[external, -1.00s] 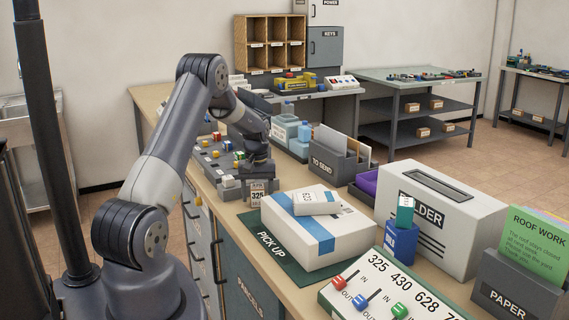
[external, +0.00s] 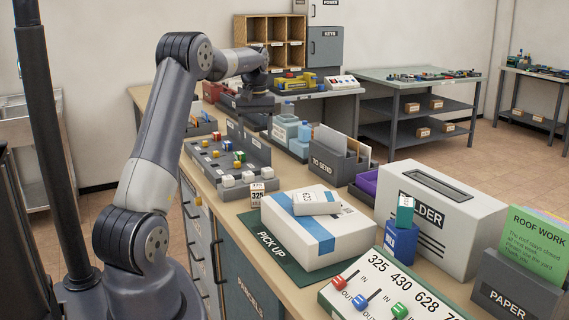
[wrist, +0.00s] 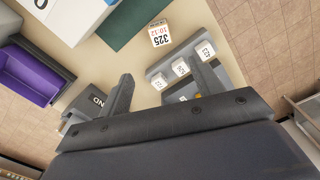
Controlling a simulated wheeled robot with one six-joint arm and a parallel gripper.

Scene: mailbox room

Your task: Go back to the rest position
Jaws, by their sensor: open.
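My gripper (external: 246,107) is raised above the counter in the external view, over the far end of the tray with small coloured blocks. In the wrist view its two fingers (wrist: 160,88) are spread apart with nothing between them. My arm is bent at the elbow and reaches toward the back. The tag also shows in the wrist view (wrist: 160,36), clear of the fingers.
A white parcel with a blue stripe (external: 345,242) lies on the green PICK UP mat (external: 268,248). The TO SEND box (external: 332,166), the grey FOLDER box (external: 465,215) and the lever panel (external: 345,300) stand on the right. Wooden pigeonholes (external: 270,18) stand behind.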

